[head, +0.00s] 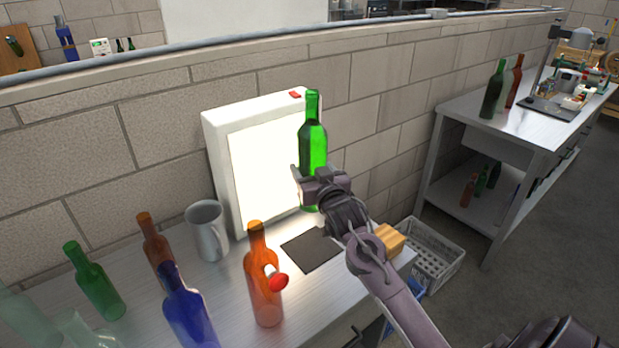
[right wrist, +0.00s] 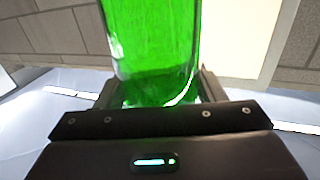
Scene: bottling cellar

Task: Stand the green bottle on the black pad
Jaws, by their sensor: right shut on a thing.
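The green bottle (head: 313,138) is upright in my right gripper (head: 311,178), in front of the glowing light panel. My right gripper is shut on its lower part. In the right wrist view the green bottle (right wrist: 155,45) fills the space between the fingers of the right gripper (right wrist: 155,95). The black pad (head: 312,249) lies flat on the table, below and in front of the bottle. The arm hides part of the pad's right side. Nothing stands on the visible part of the pad. My left gripper is not in view.
An orange bottle (head: 262,290) with a red object (head: 278,281) beside it stands left of the pad. A grey mug (head: 207,231), a blue bottle (head: 188,312) and another green bottle (head: 95,281) stand further left. The light panel (head: 265,165) is behind; a yellow block (head: 388,240) is right.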

